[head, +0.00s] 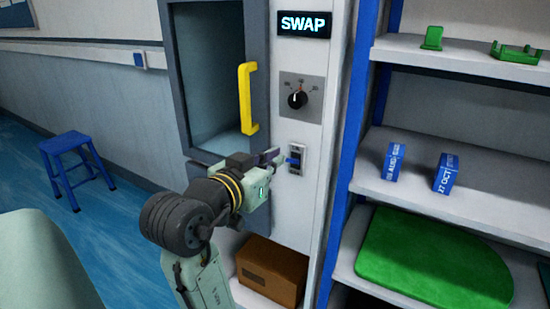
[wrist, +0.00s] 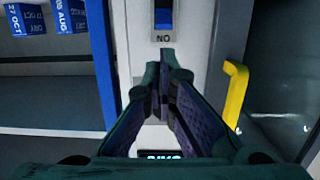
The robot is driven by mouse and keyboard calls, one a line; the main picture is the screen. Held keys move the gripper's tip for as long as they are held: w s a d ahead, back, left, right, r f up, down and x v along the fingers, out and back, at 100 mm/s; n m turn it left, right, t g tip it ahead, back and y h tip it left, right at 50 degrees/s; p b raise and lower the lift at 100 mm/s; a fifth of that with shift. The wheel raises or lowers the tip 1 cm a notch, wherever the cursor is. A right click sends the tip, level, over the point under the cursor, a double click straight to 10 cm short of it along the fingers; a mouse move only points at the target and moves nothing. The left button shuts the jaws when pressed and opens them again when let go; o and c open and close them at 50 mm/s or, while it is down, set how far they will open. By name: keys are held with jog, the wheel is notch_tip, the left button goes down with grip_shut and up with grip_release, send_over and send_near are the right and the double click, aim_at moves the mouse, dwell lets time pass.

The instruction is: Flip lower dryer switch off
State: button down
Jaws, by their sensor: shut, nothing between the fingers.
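The lower switch (head: 296,158) is a small grey plate with a blue rocker on the white panel, below the rotary knob. In the wrist view, which is upside down, the switch (wrist: 163,14) is at the top edge, partly cut off, with "ON" lettering on its plate. My gripper (head: 277,155) is at the panel, just left of the switch in the head view. In the wrist view my gripper (wrist: 166,62) has its fingertips together, empty, in line with the switch plate. I cannot tell whether the tips touch the panel.
A rotary knob (head: 297,99) and a lit "SWAP" sign (head: 304,24) are above the switch. A yellow handle (head: 246,98) sticks out from the dark-glass door at left. Shelves with blue date blocks (head: 446,173) are at right. A brown box (head: 271,271) is below.

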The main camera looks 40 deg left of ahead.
aim_at(292, 161)
jog(key=p+x, duration=0.1)
jog(key=x, duration=0.6)
jog(key=shift+w+a, duration=0.15)
jog(key=shift+w, duration=0.1)
jog(key=shift+f, duration=0.1)
jog(key=shift+s+f+b, duration=0.1)
jog(key=shift+f+b, duration=0.05)
jog(key=shift+b, duration=0.25)
jog(key=shift+t+b, duration=0.3)
jog(key=shift+t, duration=0.1)
